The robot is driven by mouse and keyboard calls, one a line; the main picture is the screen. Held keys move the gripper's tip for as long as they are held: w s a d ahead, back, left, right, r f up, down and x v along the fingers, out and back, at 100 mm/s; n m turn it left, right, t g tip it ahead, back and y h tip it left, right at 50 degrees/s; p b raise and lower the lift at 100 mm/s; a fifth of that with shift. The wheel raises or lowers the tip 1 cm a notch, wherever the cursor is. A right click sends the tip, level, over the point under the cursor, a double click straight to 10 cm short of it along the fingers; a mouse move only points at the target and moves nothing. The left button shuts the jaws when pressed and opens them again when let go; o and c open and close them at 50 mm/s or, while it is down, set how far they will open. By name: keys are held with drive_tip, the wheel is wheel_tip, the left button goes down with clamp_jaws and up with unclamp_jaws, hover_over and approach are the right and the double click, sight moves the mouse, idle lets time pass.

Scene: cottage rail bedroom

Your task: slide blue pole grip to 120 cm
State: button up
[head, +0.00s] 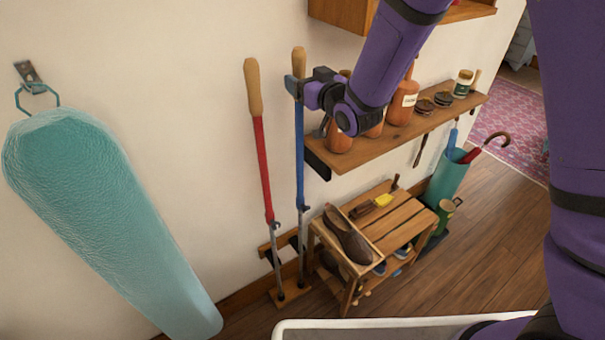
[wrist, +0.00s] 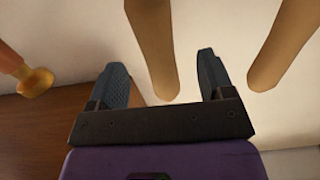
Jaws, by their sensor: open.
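The blue pole (head: 300,150) stands upright against the wall at mid-left in the head view, with a tan rounded grip (head: 299,58) on top. My gripper (head: 293,87) is at the upper part of this pole, around the bottom of the grip in that view. In the wrist view my gripper (wrist: 161,68) has its two fingers apart, with a tan grip (wrist: 155,45) showing between them and a gap on each side. I see no contact. Any length marks on the pole are too small to read.
A red pole (head: 262,165) with a similar tan grip stands close to the left; its grip (wrist: 285,45) is right in the wrist view. A wall shelf (head: 410,128) with bottles is close on the right. A shoe bench (head: 385,225) stands below, an ironing board (head: 105,215) hangs far left.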

drive_tip(key=v, duration=0.6)
drive_tip(key=shift+s+d, duration=0.25)
drive_tip(key=shift+s, duration=0.05)
idle(0.4)
drive_tip(key=s+d+r+m+g+h, duration=0.25)
drive_tip(key=d+r+h, duration=0.2)
drive_tip(key=d, duration=0.35)
drive_tip(key=s+d+r+m+g+h, duration=0.1)
drive_tip(key=s+d+r+h, duration=0.2)
drive_tip(key=d+r, duration=0.4)
drive_tip(key=s+d+r+m+g+h, duration=0.1)
drive_tip(key=s+d+g, duration=0.2)
drive_tip(key=s, duration=0.9)
drive_tip(key=s+d+r+m+g+h, duration=0.1)
drive_tip(key=s+d+m+g, duration=0.1)
drive_tip(key=s+d, duration=0.6)
drive_tip(key=s+g, duration=0.1)
drive_tip(key=s, duration=0.3)
drive_tip(key=shift+s+r, duration=0.25)
drive_tip(key=shift+s, duration=0.15)
